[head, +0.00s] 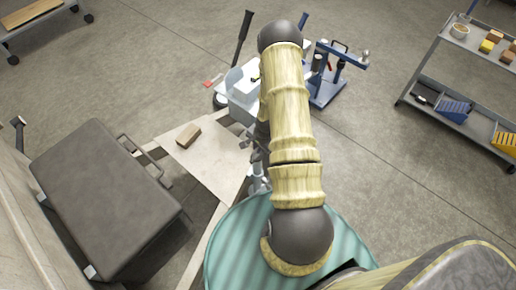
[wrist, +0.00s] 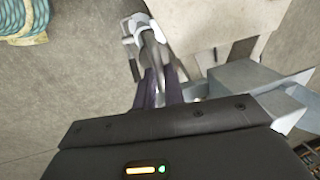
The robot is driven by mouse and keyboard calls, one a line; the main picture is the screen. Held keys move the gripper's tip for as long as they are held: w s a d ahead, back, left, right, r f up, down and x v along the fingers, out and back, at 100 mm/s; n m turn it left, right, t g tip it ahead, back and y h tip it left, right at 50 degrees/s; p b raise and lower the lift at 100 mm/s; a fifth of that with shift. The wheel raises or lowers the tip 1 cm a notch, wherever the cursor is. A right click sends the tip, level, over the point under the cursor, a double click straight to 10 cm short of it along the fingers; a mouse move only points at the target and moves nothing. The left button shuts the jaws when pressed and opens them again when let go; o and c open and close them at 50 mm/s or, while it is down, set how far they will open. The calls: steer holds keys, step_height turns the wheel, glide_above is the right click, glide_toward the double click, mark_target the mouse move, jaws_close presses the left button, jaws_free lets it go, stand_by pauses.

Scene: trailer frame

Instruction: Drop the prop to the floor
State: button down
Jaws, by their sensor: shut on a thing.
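The trailer frame (head: 222,212) runs from the lower middle of the head view up toward its coupling end. My gripper is hidden behind my arm in the head view. In the wrist view my gripper (wrist: 158,88) is shut, with its dark fingers on a pale grey metal part, which looks like the prop (wrist: 146,32). The held part runs up from the fingers to a lighter bracket-like end. Grey metal pieces (head: 258,180) also show beside my arm in the head view; I cannot tell how they join. Whether the prop touches the floor is not clear.
A grey lidded box (head: 105,195) stands at left. A wood block (head: 188,135) lies on a pale board (head: 207,160). A pale blue-grey box (head: 243,88) and a blue metal stand (head: 328,85) are near the far end. A shelf cart (head: 465,125) is at right; floor between is clear.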

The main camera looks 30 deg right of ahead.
steer(key=shift+r, duration=0.3)
steer(key=c, duration=1.5)
jaws_free()
steer(key=shift+r, duration=0.1)
steer(key=s+d+r+p, duration=0.1)
steer(key=s+r+p, duration=0.1)
steer(key=r, duration=1.4)
steer(key=shift+s+r, duration=0.4)
steer(key=shift+s, duration=0.15)
